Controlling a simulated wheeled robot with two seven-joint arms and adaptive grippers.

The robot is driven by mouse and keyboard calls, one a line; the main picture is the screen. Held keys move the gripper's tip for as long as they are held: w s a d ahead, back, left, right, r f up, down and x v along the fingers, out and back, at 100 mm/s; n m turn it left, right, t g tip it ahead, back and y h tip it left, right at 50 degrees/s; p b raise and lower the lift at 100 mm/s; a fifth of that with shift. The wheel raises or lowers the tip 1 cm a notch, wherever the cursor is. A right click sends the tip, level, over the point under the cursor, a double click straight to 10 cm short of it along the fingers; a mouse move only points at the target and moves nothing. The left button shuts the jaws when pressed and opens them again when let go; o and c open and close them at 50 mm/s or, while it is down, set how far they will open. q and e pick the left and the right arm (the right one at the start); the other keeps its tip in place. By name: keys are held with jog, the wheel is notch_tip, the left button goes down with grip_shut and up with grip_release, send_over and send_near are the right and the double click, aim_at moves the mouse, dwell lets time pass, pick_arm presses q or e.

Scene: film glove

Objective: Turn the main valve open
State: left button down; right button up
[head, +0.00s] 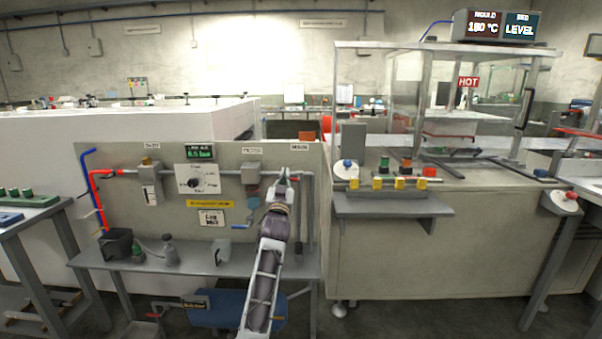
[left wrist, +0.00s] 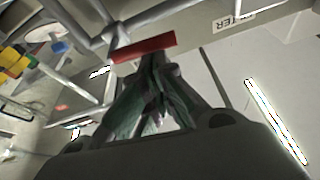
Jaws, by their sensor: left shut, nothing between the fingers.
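A red bar-shaped handle (left wrist: 145,48), apparently the valve lever, shows in the left wrist view on a grey pipe. My left gripper (head: 283,178) is at the right end of the panel's pipework in the head view. Its fingers are shut with nothing between them. In the left wrist view the fingertips (left wrist: 155,72) are close below the red handle; I cannot tell whether they touch it. In the head view the gripper and arm largely hide this handle. My right gripper is not in view.
The beige panel (head: 225,162) carries a gauge dial (head: 195,182), a green readout (head: 200,153) and a red pipe (head: 97,205). A shelf below holds a black bin (head: 118,243) and bottles. A machine with a button shelf (head: 392,204) stands at the right.

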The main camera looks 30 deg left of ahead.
pick_arm(q)
jog(key=shift+s+d+f, duration=0.1)
jog(key=v, duration=0.7)
dwell(0.5)
